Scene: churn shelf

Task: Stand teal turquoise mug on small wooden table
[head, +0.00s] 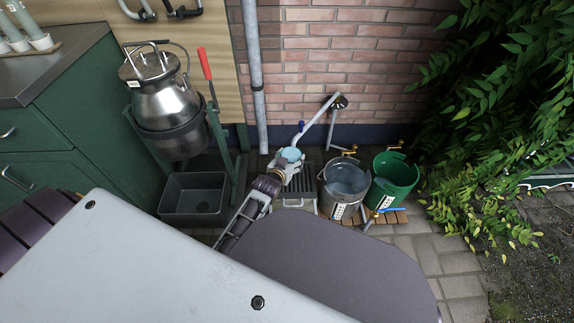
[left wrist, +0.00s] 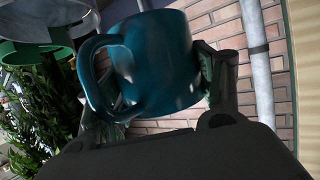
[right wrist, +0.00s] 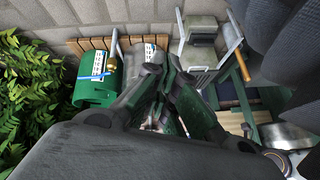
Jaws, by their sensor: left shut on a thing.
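The teal mug (head: 291,154) is in my left gripper (head: 284,168), held in the air in front of the brick wall. In the left wrist view the mug (left wrist: 157,62) sits between the two fingers with its handle to the left. It looks tilted in that view; the camera is also tilted. My right gripper (right wrist: 165,78) appears shut and empty in the right wrist view; it is not seen in the head view. A low slatted wooden platform (head: 397,217) lies under the buckets; I cannot tell if it is the small wooden table. No other wooden table is clear.
A metal bucket (head: 346,181) and a green bucket (head: 401,172) stand right of the mug. A grey grated box (head: 296,198) is below it. A black basin (head: 194,194) and a milk can (head: 162,100) are left. Leafy plants (head: 490,130) fill the right.

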